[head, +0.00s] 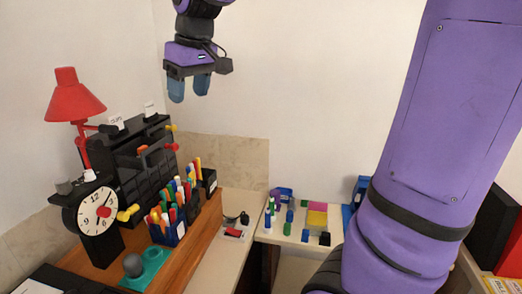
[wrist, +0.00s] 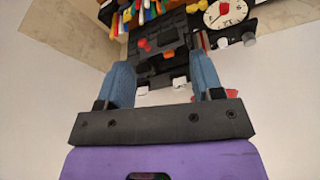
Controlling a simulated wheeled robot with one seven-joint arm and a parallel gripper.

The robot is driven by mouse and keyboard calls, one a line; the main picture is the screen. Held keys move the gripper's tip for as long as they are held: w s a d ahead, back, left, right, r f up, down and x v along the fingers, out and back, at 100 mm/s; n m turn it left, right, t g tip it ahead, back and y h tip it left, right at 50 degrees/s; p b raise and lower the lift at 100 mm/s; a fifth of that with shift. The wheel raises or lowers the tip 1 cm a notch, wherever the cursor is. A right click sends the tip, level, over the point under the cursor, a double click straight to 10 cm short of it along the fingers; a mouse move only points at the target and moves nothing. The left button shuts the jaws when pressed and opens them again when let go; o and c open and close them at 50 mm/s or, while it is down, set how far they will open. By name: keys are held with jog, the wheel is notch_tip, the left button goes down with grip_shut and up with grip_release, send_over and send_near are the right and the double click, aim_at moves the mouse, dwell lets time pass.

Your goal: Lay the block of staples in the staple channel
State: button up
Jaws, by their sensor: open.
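My gripper (head: 189,90) is high in the air near the wall, above and to the right of the black drawer unit, with its two blue fingers pointing down. It is open and empty. In the wrist view its fingers (wrist: 160,68) stand apart with nothing between them but background. I cannot make out the block of staples or the staple channel for certain in either view. Small pieces on the far table, among them a red and dark item on a white tray (head: 233,233), are too small to identify.
A black drawer unit (head: 140,160), a red lamp (head: 75,100), a clock (head: 97,213) and a pen holder (head: 168,230) crowd the wooden desk at left. Several coloured blocks stand on the pale table (head: 265,234). My purple arm covers the right side.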

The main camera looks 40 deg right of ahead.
jog(key=s+f+m+t, duration=0.1)
jog(key=s+f, duration=0.3)
jog(key=s, duration=0.6)
jog(key=s+d+f+m+t, duration=0.1)
jog(key=s+f+m, duration=0.1)
jog(key=s, duration=0.9)
jog(key=shift+d+f+h, duration=0.2)
jog(key=shift+f+h, duration=0.2)
jog(key=shift+f, duration=0.45)
